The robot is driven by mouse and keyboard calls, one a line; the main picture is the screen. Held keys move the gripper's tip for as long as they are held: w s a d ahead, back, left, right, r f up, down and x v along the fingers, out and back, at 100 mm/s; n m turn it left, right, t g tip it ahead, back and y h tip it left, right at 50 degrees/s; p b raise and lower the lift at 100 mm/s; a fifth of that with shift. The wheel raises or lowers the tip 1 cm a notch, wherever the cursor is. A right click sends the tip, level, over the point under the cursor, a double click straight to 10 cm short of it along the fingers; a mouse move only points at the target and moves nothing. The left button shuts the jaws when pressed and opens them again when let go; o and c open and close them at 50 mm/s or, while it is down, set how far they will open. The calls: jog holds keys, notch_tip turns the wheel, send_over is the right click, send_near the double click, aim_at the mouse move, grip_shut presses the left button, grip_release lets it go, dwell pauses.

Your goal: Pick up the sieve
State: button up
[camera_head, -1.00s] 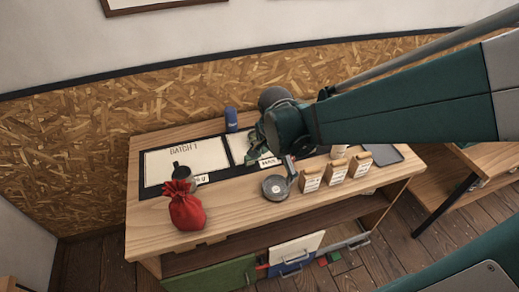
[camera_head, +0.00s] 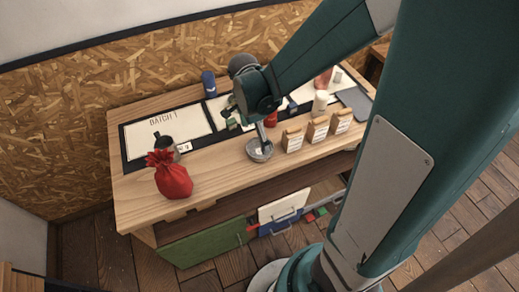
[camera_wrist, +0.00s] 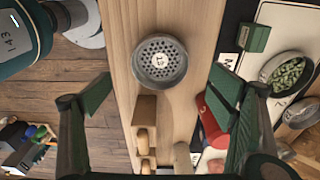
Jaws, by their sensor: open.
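The sieve is a round grey metal cup with a perforated bottom. In the head view the sieve (camera_head: 260,151) stands near the front edge of the wooden table. In the wrist view the sieve (camera_wrist: 160,62) lies between the two green fingers, towards the top, with bare wood around it. My gripper (camera_head: 248,127) is above the table by the sieve, and one finger overlaps the sieve's back edge in the head view. In the wrist view my gripper (camera_wrist: 163,88) is open, with nothing held. Whether a finger touches the sieve I cannot tell.
Several paper bags (camera_head: 317,129) stand right of the sieve. A red sack (camera_head: 173,180) and a metal pitcher (camera_head: 166,148) stand left. A blue can (camera_head: 208,84) is at the back. A bowl of green beans (camera_wrist: 287,74) shows in the wrist view. The table front between sack and sieve is clear.

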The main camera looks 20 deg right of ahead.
aim_at(260, 151)
jog(key=shift+d+f, duration=0.15)
jog(key=shift+f, duration=1.15)
jog(key=shift+f, duration=0.15)
jog(key=shift+d+f+b, duration=0.2)
jog(key=shift+f+b, duration=0.15)
jog(key=shift+f, duration=0.85)
jog(key=shift+d+f+b, duration=0.15)
jog(key=shift+f+b, duration=0.15)
jog(key=shift+f, duration=0.9)
jog(key=c, duration=1)
